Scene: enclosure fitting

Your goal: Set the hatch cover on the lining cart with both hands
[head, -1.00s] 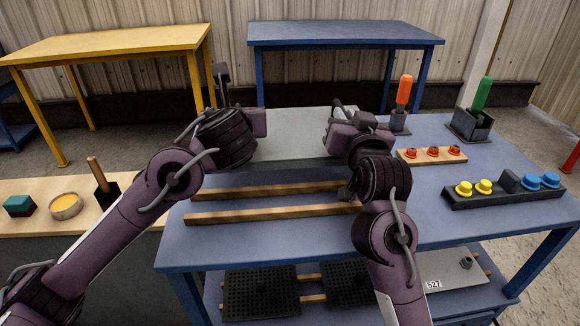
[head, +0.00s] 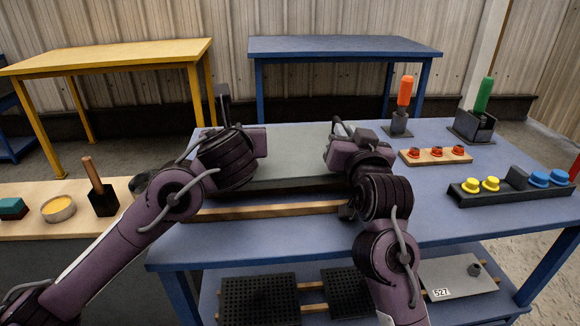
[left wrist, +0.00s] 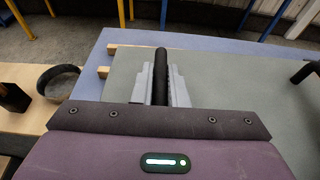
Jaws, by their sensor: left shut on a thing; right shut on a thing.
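The hatch cover is a flat grey-green panel (head: 295,145), held level between my two grippers; it also shows in the left wrist view (left wrist: 225,85). My left gripper (left wrist: 160,88) is shut on a black bar handle (left wrist: 161,60) on the panel. My right gripper (head: 341,130) is shut at the panel's right side; its grip is mostly hidden by my wrist. Under the panel is the blue table (head: 240,235) with wooden strips (head: 265,209). One strip shows in front of the panel. I cannot tell whether the panel touches the strips. Which piece is the lining cart is unclear.
Right of the panel stand an orange-handled tool (head: 404,95), a green-handled tool (head: 483,95), a block of red knobs (head: 436,156) and a rack of yellow and blue knobs (head: 510,187). A wooden-topped bench (head: 25,225) with a brush (head: 100,195) adjoins on the left.

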